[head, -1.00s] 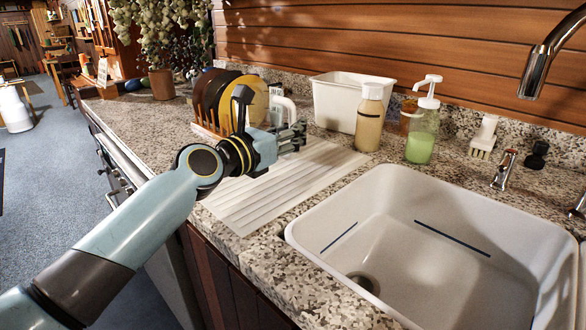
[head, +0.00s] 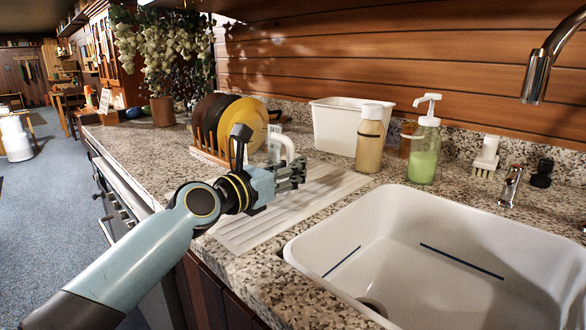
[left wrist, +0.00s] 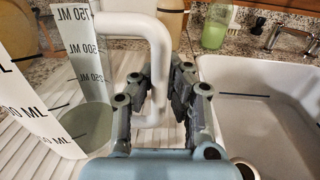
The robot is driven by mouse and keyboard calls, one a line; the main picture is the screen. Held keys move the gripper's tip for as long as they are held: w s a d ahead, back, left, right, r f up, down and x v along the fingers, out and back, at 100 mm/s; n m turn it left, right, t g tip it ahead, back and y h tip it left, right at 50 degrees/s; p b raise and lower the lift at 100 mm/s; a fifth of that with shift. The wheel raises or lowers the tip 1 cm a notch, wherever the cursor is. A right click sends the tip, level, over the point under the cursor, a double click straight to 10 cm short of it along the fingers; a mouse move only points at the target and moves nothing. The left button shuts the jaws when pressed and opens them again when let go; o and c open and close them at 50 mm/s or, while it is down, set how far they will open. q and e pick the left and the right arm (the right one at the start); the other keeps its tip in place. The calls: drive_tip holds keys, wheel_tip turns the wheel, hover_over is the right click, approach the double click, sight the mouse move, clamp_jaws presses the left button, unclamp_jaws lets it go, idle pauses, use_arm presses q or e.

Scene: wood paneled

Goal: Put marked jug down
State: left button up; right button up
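The marked jug, clear to pale with black ML marks, fills the left of the left wrist view (left wrist: 85,65). Its white handle (left wrist: 158,50) runs down between my left gripper's fingers (left wrist: 158,90), which are closed around it. The gripper hides much of the jug. The jug looks upright, and I cannot tell whether its base touches the board. My right gripper is in neither view.
A plate rack (head: 207,150) with dark and yellow plates stands behind the jug. A white tub (head: 335,128), a tan bottle (head: 370,140) and a green soap dispenser (head: 423,150) line the back. The white sink (head: 400,240) is to the right. The board's front part is bare.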

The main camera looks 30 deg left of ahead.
use_arm(q)
drive_tip(key=o, duration=0.3)
drive_tip(key=shift+r, duration=0.1)
drive_tip(key=shift+s, duration=0.25)
drive_tip(key=p+v, duration=0.2)
drive_tip(key=v, duration=0.9)
drive_tip(key=shift+s+a+r, duration=0.1)
drive_tip(key=shift+s+a, duration=0.05)
drive_tip(key=shift+s, duration=0.05)
drive_tip(key=shift+s, duration=0.1)
